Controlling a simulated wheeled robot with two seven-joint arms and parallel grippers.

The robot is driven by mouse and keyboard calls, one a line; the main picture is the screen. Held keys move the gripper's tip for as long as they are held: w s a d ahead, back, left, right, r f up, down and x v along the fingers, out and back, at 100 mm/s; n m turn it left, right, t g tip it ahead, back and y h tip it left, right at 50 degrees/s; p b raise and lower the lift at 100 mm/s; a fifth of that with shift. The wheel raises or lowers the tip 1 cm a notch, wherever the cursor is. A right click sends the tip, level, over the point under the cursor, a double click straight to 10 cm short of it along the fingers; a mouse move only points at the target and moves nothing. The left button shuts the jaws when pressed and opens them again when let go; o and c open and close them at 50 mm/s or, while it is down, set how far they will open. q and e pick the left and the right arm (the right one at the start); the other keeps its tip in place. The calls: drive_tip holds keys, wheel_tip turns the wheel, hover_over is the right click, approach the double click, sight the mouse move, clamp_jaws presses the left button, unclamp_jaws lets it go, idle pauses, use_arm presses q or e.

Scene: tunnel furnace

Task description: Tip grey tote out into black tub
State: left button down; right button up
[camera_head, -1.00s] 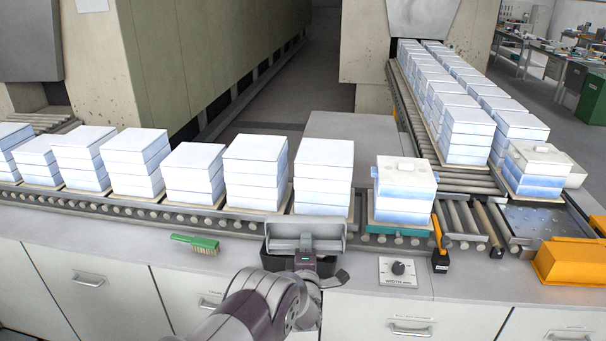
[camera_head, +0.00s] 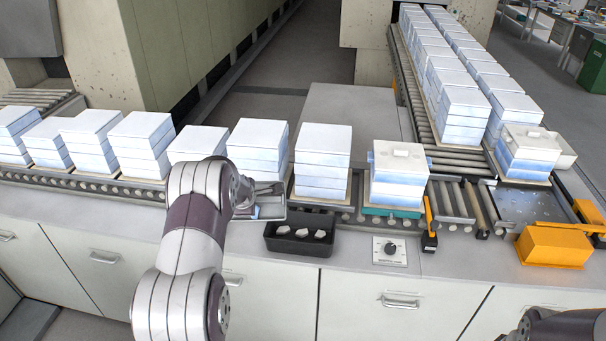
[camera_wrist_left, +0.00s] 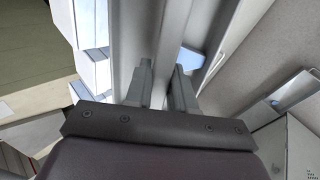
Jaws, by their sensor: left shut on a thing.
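The black tub (camera_head: 270,243) stands on the counter in front of the roller line, right of my left arm. Three pale, lumpy pieces (camera_head: 300,232) lie in it. The grey tote (camera_head: 277,211) is left of and behind the tub, up by the rollers, partly hidden by my arm. A light bluish patch shows at it; I cannot tell whether that is content. In the left wrist view my left gripper (camera_wrist_left: 164,84) is shut on the grey tote (camera_wrist_left: 165,30). In the head view the arm hides these fingers. My right gripper is out of view.
White-blue block stacks (camera_head: 322,160) line the roller conveyor (camera_head: 140,190) just behind the tote. An orange box (camera_head: 553,247) is farther right.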

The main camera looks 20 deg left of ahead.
use_arm(q)
drive_tip(key=shift+s+a+r, duration=0.15)
drive_tip(key=shift+s, duration=0.2)
drive_tip(key=s+d+f+g+h+p, duration=0.1)
drive_tip(key=s+d+f+g, duration=0.1)
drive_tip(key=s, duration=0.5)
drive_tip(key=s+d+f+m+g+h+p, duration=0.1)
drive_tip(key=s+d+f+g, duration=0.1)
drive_tip(key=s, duration=0.5)
drive_tip(key=s+d+f+m+g+h, duration=0.1)
drive_tip(key=s+d+f+g, duration=0.2)
drive_tip(key=s, duration=0.4)
drive_tip(key=shift+s+d+g+p, duration=0.3)
drive_tip(key=shift+s+d+p, duration=0.1)
drive_tip(key=shift+d, duration=0.1)
